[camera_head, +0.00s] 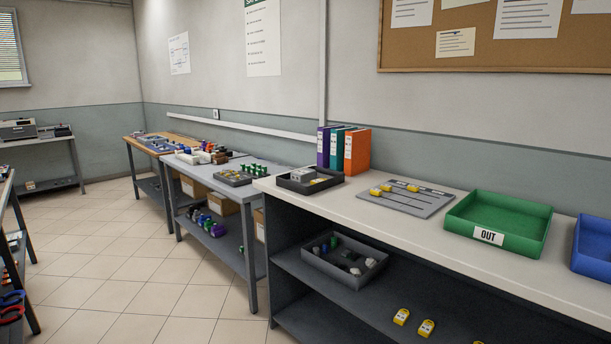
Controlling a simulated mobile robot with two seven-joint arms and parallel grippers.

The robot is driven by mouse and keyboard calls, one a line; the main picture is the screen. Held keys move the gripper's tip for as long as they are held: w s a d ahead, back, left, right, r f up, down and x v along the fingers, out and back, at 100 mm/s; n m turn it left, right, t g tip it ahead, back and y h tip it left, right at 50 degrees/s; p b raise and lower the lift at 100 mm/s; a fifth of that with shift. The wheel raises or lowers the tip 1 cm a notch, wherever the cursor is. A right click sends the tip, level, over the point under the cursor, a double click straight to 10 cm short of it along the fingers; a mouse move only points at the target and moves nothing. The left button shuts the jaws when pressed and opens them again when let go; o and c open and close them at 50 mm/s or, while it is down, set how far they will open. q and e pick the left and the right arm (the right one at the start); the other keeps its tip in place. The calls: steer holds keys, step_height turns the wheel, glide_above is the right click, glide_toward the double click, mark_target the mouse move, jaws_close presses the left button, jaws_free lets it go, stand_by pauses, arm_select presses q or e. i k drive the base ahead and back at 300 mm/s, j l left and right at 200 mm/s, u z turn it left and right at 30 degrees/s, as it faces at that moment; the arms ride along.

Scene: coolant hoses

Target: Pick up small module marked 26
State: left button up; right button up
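No marking 26 is legible, so I cannot tell which thing is the small module marked 26. Several small yellow pieces are candidates. Some lie on a grey board (420,206) on the near counter, such as one yellow piece (376,192). A dark tray (292,187) at the counter's left end holds a light grey box and something yellow. Neither of my grippers is in view.
On the near counter (400,230) stand a green tray (466,225) marked OUT, a blue tray (592,245) cut by the frame, and binders (343,148). A grey bin (318,263) with small parts sits on the shelf. More benches stand farther left; the tiled floor (120,270) there is clear.

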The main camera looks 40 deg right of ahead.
mark_target(300, 176)
steer(key=i+l+z, duration=0.15)
steer(key=i+l, duration=0.4)
steer(key=i+l+z, duration=0.2)
steer(key=i+l, duration=0.3)
steer(key=i, duration=0.25)
